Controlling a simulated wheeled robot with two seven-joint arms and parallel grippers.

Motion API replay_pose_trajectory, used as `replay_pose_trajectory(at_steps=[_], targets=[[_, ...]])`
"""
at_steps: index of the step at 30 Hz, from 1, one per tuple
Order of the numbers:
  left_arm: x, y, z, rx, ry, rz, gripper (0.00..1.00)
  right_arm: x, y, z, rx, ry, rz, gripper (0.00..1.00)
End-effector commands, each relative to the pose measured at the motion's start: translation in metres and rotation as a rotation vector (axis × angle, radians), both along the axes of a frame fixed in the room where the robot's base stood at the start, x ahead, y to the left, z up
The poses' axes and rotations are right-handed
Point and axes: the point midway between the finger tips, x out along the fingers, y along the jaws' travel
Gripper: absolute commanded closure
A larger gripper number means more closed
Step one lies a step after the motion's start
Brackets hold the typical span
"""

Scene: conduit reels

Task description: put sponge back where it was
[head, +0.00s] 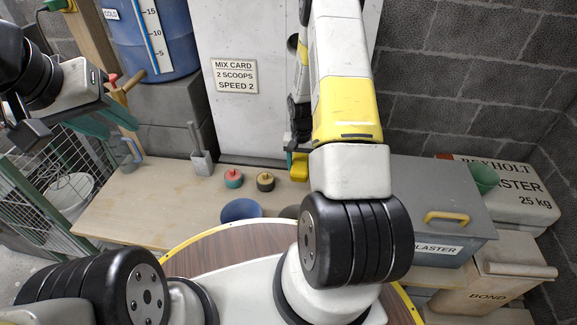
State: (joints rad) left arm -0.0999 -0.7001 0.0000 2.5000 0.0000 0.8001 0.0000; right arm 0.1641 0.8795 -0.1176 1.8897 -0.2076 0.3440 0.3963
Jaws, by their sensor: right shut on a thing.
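My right gripper (292,158) hangs over the back of the workbench, partly hidden by my own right arm. It is shut on a small yellow block, which looks like the sponge (299,167); most of the block is covered by the gripper and arm. My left gripper (118,128) is at the upper left, above the bench's left end.
A grey plaster bin (425,190) stands right. A green mesh fence (45,185) stands left.

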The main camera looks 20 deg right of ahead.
Motion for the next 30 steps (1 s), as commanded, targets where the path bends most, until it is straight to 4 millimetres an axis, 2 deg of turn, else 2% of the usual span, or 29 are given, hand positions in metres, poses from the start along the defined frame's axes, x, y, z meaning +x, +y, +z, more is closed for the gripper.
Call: replay_pose_trajectory(at_steps=[9,16,21,30], targets=[[0.0,0.0,0.0,0.0,0.0,0.0,0.64,0.0,-0.004,-0.052,0.005,-0.001,-0.012,0.97],[0.0,0.0,0.0,0.0,0.0,0.0,0.64,0.0,-0.004,-0.07,0.004,-0.001,-0.01,0.97],[0.0,0.0,0.0,0.0,0.0,0.0,0.64,0.0,-0.003,-0.095,0.004,-0.001,-0.011,0.97],[0.0,0.0,0.0,0.0,0.0,0.0,0.64,0.001,-0.004,-0.099,0.004,-0.004,-0.011,0.97]])
